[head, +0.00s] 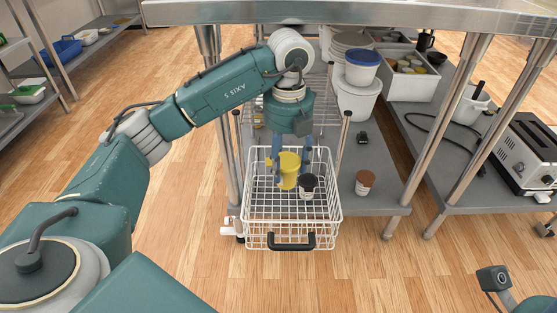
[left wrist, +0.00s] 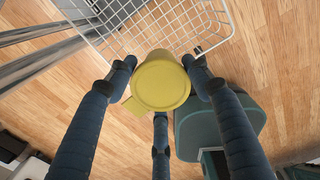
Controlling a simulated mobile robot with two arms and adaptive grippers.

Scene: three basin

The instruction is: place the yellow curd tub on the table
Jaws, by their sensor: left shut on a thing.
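The yellow curd tub (head: 289,170) is held between the fingers of my left gripper (head: 289,165), at the wire basket under the steel table. In the left wrist view the tub's round yellow lid (left wrist: 161,80) faces the camera, with the left gripper's fingers (left wrist: 160,85) closed around its sides. I cannot tell whether the tub touches the basket floor. The steel table (head: 380,13) runs across the top of the head view; only its front part shows. My right gripper's fingers are not in view.
The white wire basket (head: 290,221) has a black front handle and holds a dark-topped cup (head: 308,187) right of the tub. A lower shelf (head: 385,180) carries a brown-lidded cup (head: 364,182) and white buckets (head: 357,100). A toaster (head: 527,153) stands at right. Table legs flank the basket.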

